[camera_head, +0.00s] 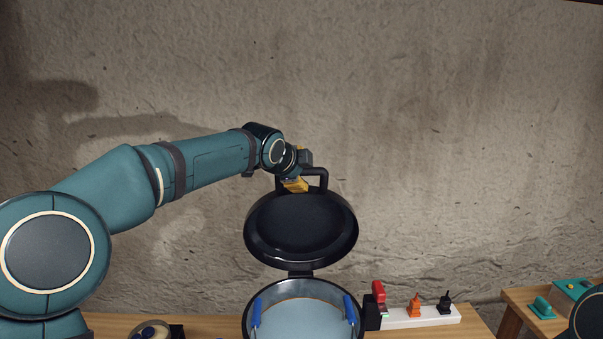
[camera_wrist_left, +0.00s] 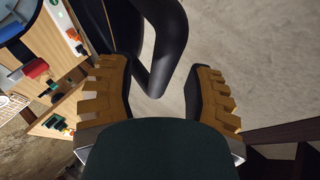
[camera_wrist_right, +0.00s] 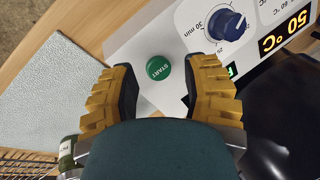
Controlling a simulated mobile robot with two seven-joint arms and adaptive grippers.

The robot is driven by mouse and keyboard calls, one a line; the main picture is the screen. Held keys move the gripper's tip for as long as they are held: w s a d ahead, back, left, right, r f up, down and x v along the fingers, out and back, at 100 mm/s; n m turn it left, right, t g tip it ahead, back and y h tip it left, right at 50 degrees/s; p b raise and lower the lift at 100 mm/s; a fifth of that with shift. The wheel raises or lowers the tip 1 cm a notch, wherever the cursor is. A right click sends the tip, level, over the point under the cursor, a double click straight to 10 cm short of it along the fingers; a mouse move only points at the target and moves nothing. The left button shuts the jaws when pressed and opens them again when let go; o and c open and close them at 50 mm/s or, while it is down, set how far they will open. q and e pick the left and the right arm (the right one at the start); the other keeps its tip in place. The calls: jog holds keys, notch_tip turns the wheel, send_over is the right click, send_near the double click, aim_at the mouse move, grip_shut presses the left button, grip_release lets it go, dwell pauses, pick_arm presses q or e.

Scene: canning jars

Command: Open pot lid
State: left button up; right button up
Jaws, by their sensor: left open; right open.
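The black pot lid (camera_head: 301,228) stands raised nearly upright behind the pot (camera_head: 249,318), joined at its back rim. The pot is open, with a pale blue inside and blue clips at its left and right. My left gripper (camera_head: 297,184) is at the lid's handle (camera_head: 322,176). In the left wrist view the open fingers (camera_wrist_left: 160,85) have the dark handle (camera_wrist_left: 165,60) between and beyond them; I cannot tell if they touch it. My right gripper (camera_wrist_right: 158,88) is open in the right wrist view, over a panel with a green START button (camera_wrist_right: 158,68).
A white power strip (camera_head: 420,317) with red, orange and black plugs lies right of the pot on the wooden table (camera_head: 210,325). A second table (camera_head: 520,297) stands at the far right. The panel has a blue dial (camera_wrist_right: 228,23) and a 50 °C display (camera_wrist_right: 287,31).

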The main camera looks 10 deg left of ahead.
pick_arm(q)
jog(key=v, duration=1)
jog(key=shift+s, duration=0.35)
jog(key=shift+a+r, duration=0.1)
